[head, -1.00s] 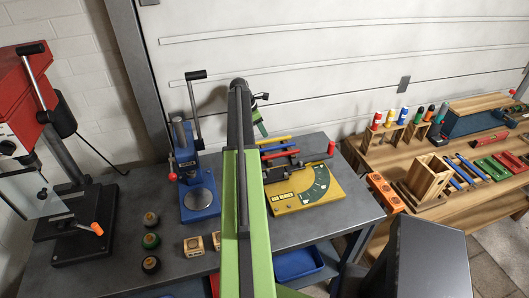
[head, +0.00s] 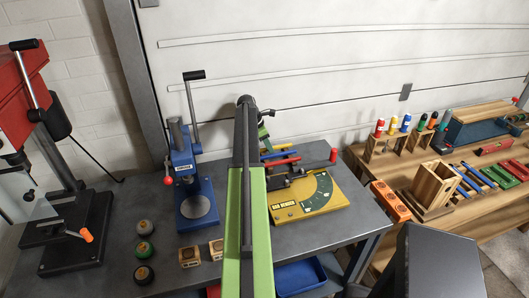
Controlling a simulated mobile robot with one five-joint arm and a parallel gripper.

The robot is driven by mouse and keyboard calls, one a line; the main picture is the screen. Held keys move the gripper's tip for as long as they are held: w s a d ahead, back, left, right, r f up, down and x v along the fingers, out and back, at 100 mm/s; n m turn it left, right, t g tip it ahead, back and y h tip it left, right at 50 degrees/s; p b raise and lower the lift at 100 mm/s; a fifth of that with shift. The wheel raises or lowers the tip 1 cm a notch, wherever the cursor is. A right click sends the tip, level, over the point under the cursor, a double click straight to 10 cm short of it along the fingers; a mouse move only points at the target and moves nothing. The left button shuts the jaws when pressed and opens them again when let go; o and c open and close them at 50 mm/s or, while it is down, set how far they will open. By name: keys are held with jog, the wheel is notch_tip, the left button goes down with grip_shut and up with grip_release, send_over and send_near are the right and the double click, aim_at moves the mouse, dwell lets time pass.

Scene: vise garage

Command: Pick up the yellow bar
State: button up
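The yellow bar (head: 277,147) shows as a thin strip at the back of the yellow bar bender (head: 322,206). A blue bar (head: 274,154) and a red bar (head: 281,161) lie in front of it. My arm crosses the middle of the view and hides the left ends of these bars. My gripper (head: 263,134) is small and partly hidden behind my arm, close to the left end of the yellow bar. Whether its fingers touch the bar or are open or shut cannot be made out.
A blue press (head: 196,200) stands left of my arm, with several round knobs (head: 144,250) and wooden blocks (head: 190,257) in front. A red drill press (head: 75,220) is at far left. A wooden bench (head: 455,215) with racks and tools is at right. The garage door is behind.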

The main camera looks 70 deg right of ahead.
jog(key=shift+f, duration=0.25)
jog(key=shift+c, duration=0.5)
grip_shut()
